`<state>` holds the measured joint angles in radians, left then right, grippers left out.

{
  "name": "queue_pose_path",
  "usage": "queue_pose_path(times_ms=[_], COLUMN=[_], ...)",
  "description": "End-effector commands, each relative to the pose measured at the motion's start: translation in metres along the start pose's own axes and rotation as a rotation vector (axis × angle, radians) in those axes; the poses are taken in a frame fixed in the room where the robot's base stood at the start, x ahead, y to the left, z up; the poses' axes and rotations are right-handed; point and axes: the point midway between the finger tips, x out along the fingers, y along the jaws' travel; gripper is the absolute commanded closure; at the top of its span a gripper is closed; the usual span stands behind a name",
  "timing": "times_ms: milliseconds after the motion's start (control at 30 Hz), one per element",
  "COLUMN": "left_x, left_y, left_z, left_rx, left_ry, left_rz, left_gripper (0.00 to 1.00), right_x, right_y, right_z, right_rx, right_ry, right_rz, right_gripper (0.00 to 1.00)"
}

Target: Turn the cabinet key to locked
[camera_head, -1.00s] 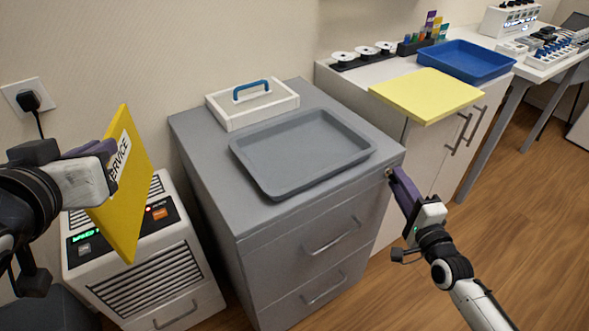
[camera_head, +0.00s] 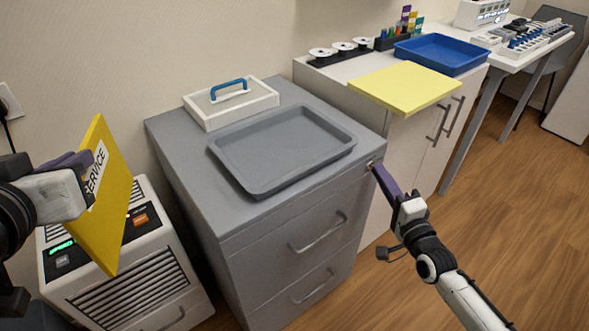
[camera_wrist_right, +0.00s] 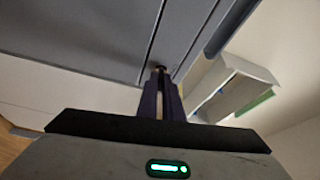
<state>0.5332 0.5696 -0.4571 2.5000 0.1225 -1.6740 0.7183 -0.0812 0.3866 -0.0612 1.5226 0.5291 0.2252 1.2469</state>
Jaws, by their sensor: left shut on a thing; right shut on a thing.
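The grey drawer cabinet (camera_head: 180,165) stands in the middle of the head view, with a small lock (camera_head: 370,164) at its upper right front corner. My right gripper (camera_head: 378,173) reaches that corner, its purple fingers shut on the key. In the right wrist view, a small dark part of the key (camera_wrist_right: 159,69) shows between the fingertips, against the cabinet front. The key's turn angle is too small to read. My left gripper (camera_head: 78,168) is shut on a yellow panel (camera_head: 108,225) marked "SERVICE", held upright at the left.
A grey tray (camera_head: 225,165) and a white box with a blue handle (camera_head: 233,105) sit on the cabinet. A white machine (camera_head: 150,255) stands on the floor at left, behind the panel. A yellow board (camera_head: 405,86) overhangs the white cupboard. Floor at right is clear.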

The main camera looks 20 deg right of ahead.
Motion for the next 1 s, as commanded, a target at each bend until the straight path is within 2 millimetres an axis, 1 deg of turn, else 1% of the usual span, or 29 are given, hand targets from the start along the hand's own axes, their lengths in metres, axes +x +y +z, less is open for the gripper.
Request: queue_pose_path(times_ms=[33,133,1000], left_x=[0.003,0.006,0.031], left_y=[0.0,0.0,0.0], left_z=[0.007,0.014,0.075], left_rx=[0.0,0.0,0.0], left_ry=[0.002,0.002,0.002], left_rz=[0.0,0.0,0.0], left_gripper=[1.0,1.0,1.0], right_x=[-0.001,-0.001,0.001], right_y=[0.005,0.007,0.011], right_z=[0.001,0.001,-0.003], right_rx=[-0.038,-0.126,-0.89], right_ry=[-0.001,-0.001,-0.002], right_rz=[-0.015,-0.05,-0.367], right_gripper=[1.0,1.0,1.0])
